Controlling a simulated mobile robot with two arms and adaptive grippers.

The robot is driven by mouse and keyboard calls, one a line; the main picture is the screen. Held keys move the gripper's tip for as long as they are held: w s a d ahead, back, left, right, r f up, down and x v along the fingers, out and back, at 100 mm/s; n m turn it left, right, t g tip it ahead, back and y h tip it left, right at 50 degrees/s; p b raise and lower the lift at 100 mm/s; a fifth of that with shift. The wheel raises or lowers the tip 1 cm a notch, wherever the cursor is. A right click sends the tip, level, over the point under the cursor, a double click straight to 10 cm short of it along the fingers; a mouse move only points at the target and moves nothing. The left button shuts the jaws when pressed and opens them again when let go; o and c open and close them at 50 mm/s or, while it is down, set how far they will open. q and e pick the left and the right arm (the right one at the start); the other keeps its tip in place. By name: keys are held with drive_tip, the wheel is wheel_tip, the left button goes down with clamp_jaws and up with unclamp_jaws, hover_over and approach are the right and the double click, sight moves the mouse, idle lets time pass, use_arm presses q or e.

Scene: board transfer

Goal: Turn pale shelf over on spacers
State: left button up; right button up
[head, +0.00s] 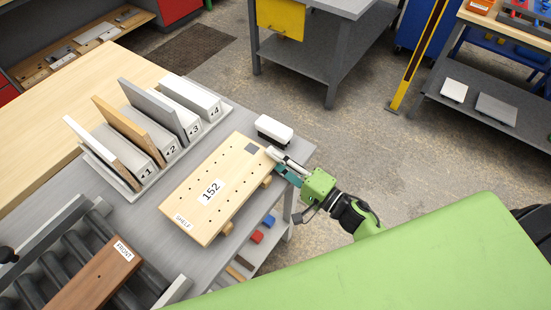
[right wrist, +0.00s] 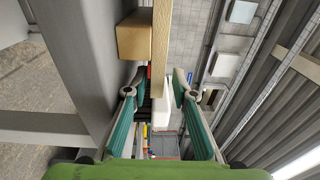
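The pale shelf (head: 226,172), marked 152 and SHELF, lies flat on wooden spacers on the grey table. One spacer (head: 228,228) shows under its front edge and another (head: 266,182) further right; a spacer (right wrist: 134,38) also shows beside the board in the right wrist view. My right gripper (head: 276,160) is at the shelf's right end. In the right wrist view its fingers (right wrist: 157,90) are spread, with the shelf's edge (right wrist: 160,50) reaching between the tips and a gap on each side. My left gripper is not in view.
A rack (head: 128,190) holds several upright boards in slots numbered 1 to 4. A white-topped block (head: 274,130) stands close behind the gripper. A brown board marked FRONT (head: 98,277) lies on rollers at lower left. Coloured blocks (head: 257,237) sit on a lower shelf.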

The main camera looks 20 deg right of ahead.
drive_tip(key=shift+s+f, duration=0.25)
drive_tip(key=shift+f, duration=0.35)
drive_tip(key=shift+s+d+r+p, duration=0.1)
drive_tip(key=shift+s+d+p, duration=0.25)
drive_tip(key=shift+s+p, duration=0.3)
drive_tip(key=shift+v, duration=0.75)
drive_tip(key=shift+p+v, duration=0.9)
drive_tip(key=shift+v, duration=0.2)
drive_tip(key=shift+s+d, duration=0.3)
drive_tip(key=shift+d, duration=0.05)
drive_tip(key=o, duration=0.5)
drive_tip(key=shift+r, duration=0.15)
drive_tip(key=shift+o, duration=0.2)
drive_tip(key=shift+w+a, duration=0.1)
